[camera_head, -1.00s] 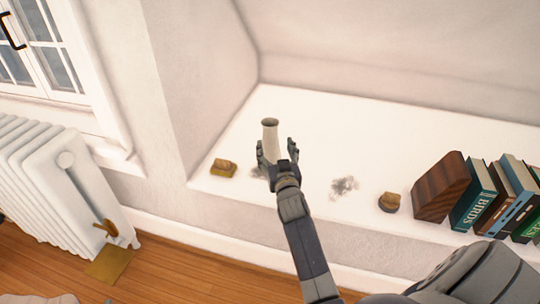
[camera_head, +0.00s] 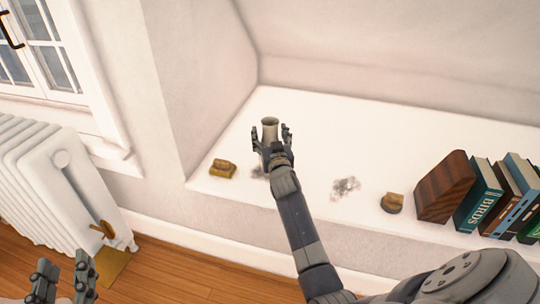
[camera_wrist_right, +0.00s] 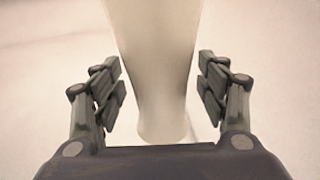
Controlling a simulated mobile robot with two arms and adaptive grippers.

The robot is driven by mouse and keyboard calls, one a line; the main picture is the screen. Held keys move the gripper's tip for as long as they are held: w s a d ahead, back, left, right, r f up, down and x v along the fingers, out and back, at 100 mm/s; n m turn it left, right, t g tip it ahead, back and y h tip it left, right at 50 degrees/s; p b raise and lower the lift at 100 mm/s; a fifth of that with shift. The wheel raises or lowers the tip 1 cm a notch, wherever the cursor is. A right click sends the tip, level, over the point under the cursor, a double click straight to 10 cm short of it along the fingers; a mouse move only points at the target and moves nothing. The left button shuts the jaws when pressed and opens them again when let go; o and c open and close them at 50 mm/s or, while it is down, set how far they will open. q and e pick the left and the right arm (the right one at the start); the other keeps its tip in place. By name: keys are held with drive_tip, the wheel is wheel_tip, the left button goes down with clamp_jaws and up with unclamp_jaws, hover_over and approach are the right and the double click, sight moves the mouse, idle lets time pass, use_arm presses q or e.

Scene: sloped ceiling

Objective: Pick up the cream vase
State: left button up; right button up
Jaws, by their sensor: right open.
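The cream vase (camera_head: 269,126) stands upright on the white ledge, near its left end. My right gripper (camera_head: 271,137) is open, with one finger on each side of the vase. In the right wrist view the vase (camera_wrist_right: 160,65) stands between the open fingers (camera_wrist_right: 161,88), with a gap visible on both sides. The lower part of the vase is hidden by the gripper in the head view. My left gripper (camera_head: 64,272) is at the bottom left, low over the floor, with its fingers apart and empty.
On the white ledge (camera_head: 330,145) are a small golden object (camera_head: 222,169) to the left and a small brown object (camera_head: 392,203) to the right. A wooden bookend (camera_head: 443,187) and several books (camera_head: 478,196) stand farther right. A white radiator (camera_head: 45,180) is at left.

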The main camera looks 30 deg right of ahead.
clamp_jaws()
drive_tip(key=shift+r, duration=0.1)
idle(0.4)
